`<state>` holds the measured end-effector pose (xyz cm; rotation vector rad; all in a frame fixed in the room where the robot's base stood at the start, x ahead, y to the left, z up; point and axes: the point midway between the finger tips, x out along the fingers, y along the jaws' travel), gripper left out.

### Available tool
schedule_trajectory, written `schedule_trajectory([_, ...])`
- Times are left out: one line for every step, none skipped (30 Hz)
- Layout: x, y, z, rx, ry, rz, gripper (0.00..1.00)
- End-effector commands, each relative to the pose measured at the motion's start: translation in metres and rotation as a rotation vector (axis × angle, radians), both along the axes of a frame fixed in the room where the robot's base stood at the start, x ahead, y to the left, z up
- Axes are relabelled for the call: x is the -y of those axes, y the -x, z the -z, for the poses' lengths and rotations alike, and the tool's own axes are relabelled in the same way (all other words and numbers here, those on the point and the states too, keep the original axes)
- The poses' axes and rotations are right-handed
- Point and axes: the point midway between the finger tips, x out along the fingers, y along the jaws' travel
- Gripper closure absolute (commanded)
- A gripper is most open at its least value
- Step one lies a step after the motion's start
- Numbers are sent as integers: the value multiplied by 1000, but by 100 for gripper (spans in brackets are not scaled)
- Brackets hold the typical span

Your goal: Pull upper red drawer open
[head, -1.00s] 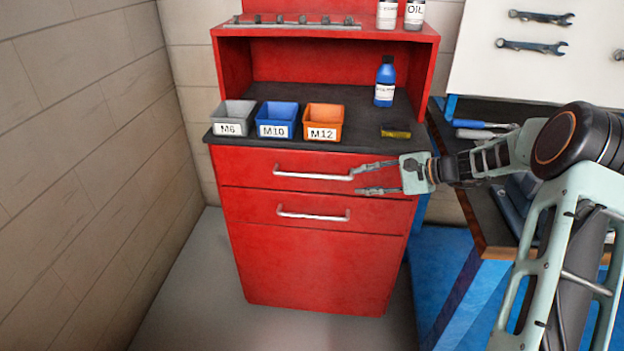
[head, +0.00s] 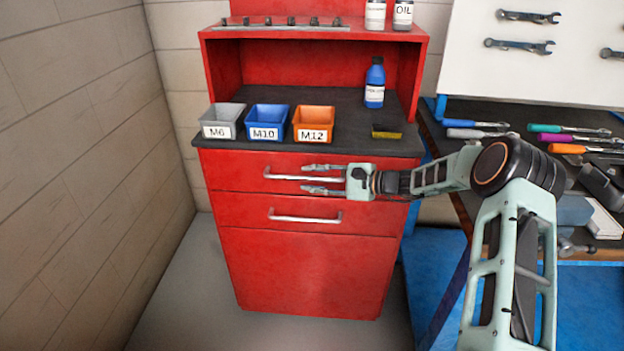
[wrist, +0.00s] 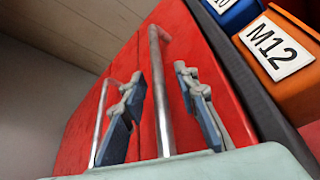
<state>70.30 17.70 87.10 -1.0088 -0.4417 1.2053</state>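The upper red drawer (head: 232,172) is shut, flush with the cabinet front. Its silver bar handle (head: 282,177) runs across the drawer face, and its right part is hidden behind my gripper. My gripper (head: 312,179) reaches in from the right with its fingers spread, one above and one below the handle's line. In the wrist view, the upper handle (wrist: 157,80) passes between the two open fingers (wrist: 160,105), with gaps on both sides. The lower drawer's handle (wrist: 101,118) shows beyond the left finger there.
The lower drawer (head: 240,212) is shut. Grey, blue and orange bins (head: 314,121) stand on the dark cabinet top (head: 345,120), above the drawer. A blue bottle (head: 375,84) stands behind. A workbench with tools is at right; floor (head: 185,290) is clear at left.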

Motion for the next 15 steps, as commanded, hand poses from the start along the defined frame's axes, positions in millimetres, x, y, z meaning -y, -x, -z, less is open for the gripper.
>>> schedule_trajectory([-1, 0, 0, 0, 0, 0, 72])
schedule_trajectory([-1, 0, 0, 0, 0, 0, 72])
schedule_trajectory([-1, 0, 0, 0, 0, 0, 72])
schedule_trajectory([-1, 0, 0, 0, 0, 0, 72])
schedule_trajectory([-1, 0, 0, 0, 0, 0, 72])
schedule_trajectory([-1, 0, 0, 0, 0, 0, 72])
schedule_trajectory([-1, 0, 0, 0, 0, 0, 74])
schedule_trajectory([-1, 0, 0, 0, 0, 0, 77])
schedule_trajectory([0, 0, 0, 0, 0, 0, 82])
schedule_trajectory([0, 0, 0, 0, 0, 0, 85])
schedule_trajectory([0, 0, 0, 0, 0, 0, 88])
schedule_trajectory([0, 0, 0, 0, 0, 0, 93])
schedule_trajectory([0, 0, 0, 0, 0, 0, 96])
schedule_trajectory([0, 0, 0, 0, 0, 0, 100])
schedule_trajectory([0, 0, 0, 0, 0, 0, 100])
